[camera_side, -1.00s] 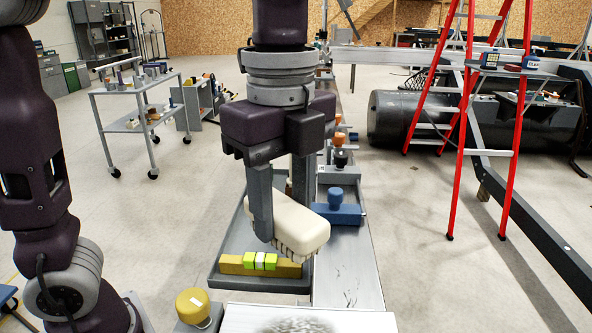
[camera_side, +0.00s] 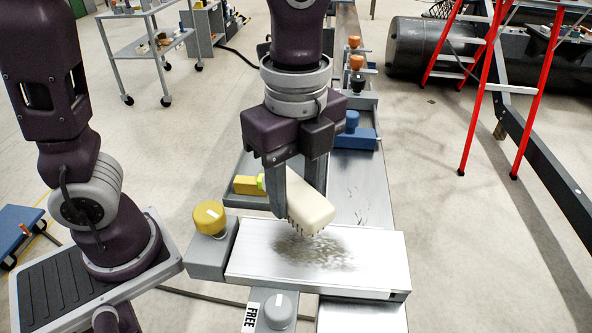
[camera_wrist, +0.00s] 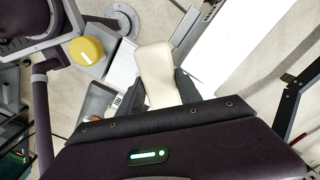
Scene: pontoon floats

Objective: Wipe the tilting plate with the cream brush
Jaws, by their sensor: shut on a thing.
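The cream brush (camera_side: 312,208) is held tilted in my gripper (camera_side: 297,198), bristles down. It also shows in the wrist view (camera_wrist: 155,72) between the fingers. The tilting plate (camera_side: 375,258) is a pale metal slab in the foreground with a dark smudge (camera_side: 315,252) on its middle. The bristles are at the far part of the smudge; I cannot tell whether they touch the plate. My gripper is shut on the brush, above the plate's far edge.
A yellow knob (camera_side: 209,217) stands on a grey block at the plate's left end. A grey knob (camera_side: 279,311) beside a FREE label (camera_side: 250,317) is in front. A tray (camera_side: 232,200) with a yellow bar (camera_side: 246,185) lies behind, near a blue-knobbed block (camera_side: 352,137).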

